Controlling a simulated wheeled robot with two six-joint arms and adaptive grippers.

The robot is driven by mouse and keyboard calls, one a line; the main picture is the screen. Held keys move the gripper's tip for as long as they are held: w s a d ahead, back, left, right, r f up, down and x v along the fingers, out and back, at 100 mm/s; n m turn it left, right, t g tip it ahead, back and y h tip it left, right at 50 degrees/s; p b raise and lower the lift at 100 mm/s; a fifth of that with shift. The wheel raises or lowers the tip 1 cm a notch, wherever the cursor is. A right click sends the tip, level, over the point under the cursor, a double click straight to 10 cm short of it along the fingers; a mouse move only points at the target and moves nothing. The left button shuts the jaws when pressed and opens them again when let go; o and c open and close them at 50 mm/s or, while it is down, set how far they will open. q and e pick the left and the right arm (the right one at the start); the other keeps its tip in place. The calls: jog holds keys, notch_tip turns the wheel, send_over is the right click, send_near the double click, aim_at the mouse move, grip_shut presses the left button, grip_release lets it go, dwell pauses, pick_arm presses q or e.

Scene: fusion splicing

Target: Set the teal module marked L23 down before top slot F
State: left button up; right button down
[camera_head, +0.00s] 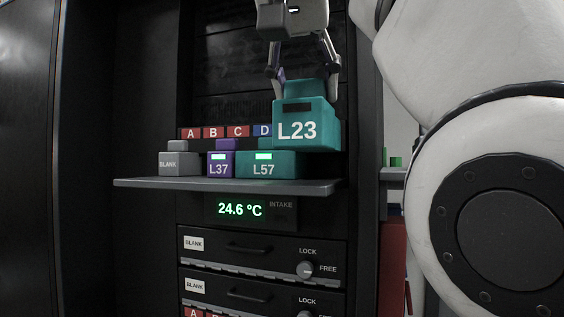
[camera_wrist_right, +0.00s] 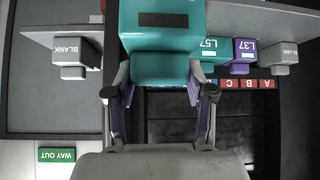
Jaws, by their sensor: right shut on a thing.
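The teal module L23 (camera_head: 318,128) hangs upright above the right end of a grey shelf (camera_head: 225,186), clear of its surface. My right gripper (camera_head: 303,82) is shut on the narrower top of this module, with one finger on each side. In the right wrist view the module (camera_wrist_right: 160,38) fills the top middle, between the fingers of the gripper (camera_wrist_right: 160,90). The slot labels A to D show on the rack in the head view. Any label further right, F included, is hidden behind the module. My left gripper is not in view.
A grey BLANK module (camera_head: 180,163), a purple L37 module (camera_head: 221,163) and a teal L57 module (camera_head: 268,165) stand on the shelf, left of L23. The shelf's right end looks bare. Below is a 24.6 °C display (camera_head: 240,209). Another BLANK module (camera_wrist_right: 72,52) shows in the wrist view.

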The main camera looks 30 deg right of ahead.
jog(key=w+d+p, duration=0.2)
jog(key=w, duration=0.1)
jog(key=w+d+p, duration=0.2)
jog(key=shift+w+r, duration=0.1)
jog(key=shift+r, duration=0.25)
jog(key=x, duration=0.3)
jog(key=w+p+x, duration=0.1)
jog(key=x, duration=0.2)
jog(key=r+p+x, duration=0.1)
jog(key=x, duration=0.2)
jog(key=shift+w, duration=0.3)
jog(key=shift+d+f, duration=0.1)
jog(key=shift+d, duration=0.1)
jog(key=c, duration=0.8)
grip_release()
jog(key=shift+w+f, duration=0.1)
jog(key=shift+f, duration=0.05)
jog(key=o, duration=0.4)
jog(key=shift+a, duration=0.15)
